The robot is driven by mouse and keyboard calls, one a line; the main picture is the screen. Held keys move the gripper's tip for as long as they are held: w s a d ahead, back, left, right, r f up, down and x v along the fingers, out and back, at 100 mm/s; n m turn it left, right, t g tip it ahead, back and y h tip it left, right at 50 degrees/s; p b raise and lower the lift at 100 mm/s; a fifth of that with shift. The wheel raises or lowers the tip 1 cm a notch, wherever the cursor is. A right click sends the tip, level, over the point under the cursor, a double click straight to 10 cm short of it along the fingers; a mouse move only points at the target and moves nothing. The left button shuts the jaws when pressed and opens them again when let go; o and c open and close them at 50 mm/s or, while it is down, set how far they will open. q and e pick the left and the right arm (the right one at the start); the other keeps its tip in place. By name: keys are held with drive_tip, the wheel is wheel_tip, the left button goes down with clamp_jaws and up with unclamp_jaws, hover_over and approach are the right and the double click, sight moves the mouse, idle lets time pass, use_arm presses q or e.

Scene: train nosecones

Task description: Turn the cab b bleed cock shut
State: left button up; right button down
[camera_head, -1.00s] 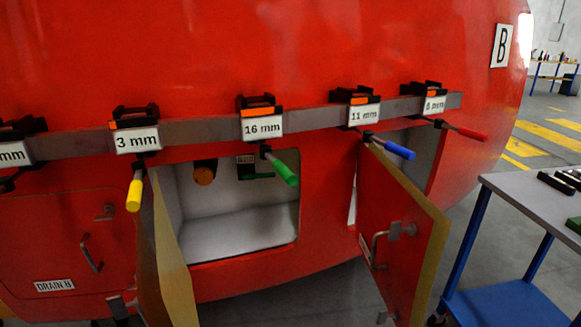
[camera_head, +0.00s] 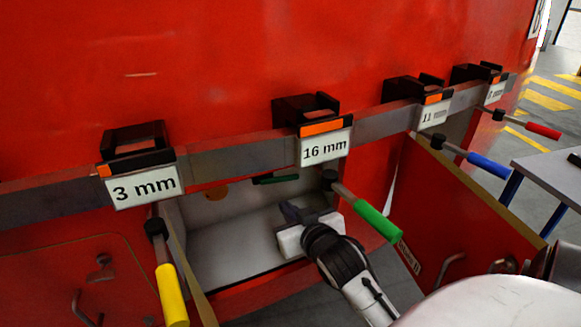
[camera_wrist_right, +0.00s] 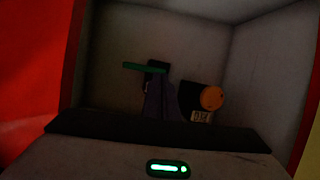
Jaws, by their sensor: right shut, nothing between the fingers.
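The cab B bleed cock appears to be the green lever (camera_head: 275,179) on the back wall of the open compartment, partly hidden behind the rail. In the right wrist view the green lever (camera_wrist_right: 143,67) lies level on a dark mount. My right gripper (camera_head: 291,212) reaches into the compartment opening, below the lever in the head view. Its fingers (camera_wrist_right: 162,95) are shut and empty. In the wrist view they overlap the lever's mount; I cannot tell if they touch it. My left gripper is not in view.
An orange knob (camera_head: 216,193) is beside the lever; a small label (camera_wrist_right: 201,116) is unreadable. A grey rail (camera_head: 237,159) crosses in front, with hanging green (camera_head: 377,221), yellow (camera_head: 171,296) and blue (camera_head: 489,165) handled tools. An open red door (camera_head: 470,205) stands at right.

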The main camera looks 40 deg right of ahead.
drive_tip(key=d+r+m+h, duration=0.2)
drive_tip(key=d+r, duration=0.3)
drive_tip(key=r, duration=0.2)
hover_over(291, 175)
drive_tip(key=s+a, duration=0.2)
wheel_tip(291, 175, down, 2)
drive_tip(key=shift+s+d+f, duration=0.1)
drive_tip(key=shift+s+f, duration=0.05)
drive_tip(key=shift+f, duration=2.1)
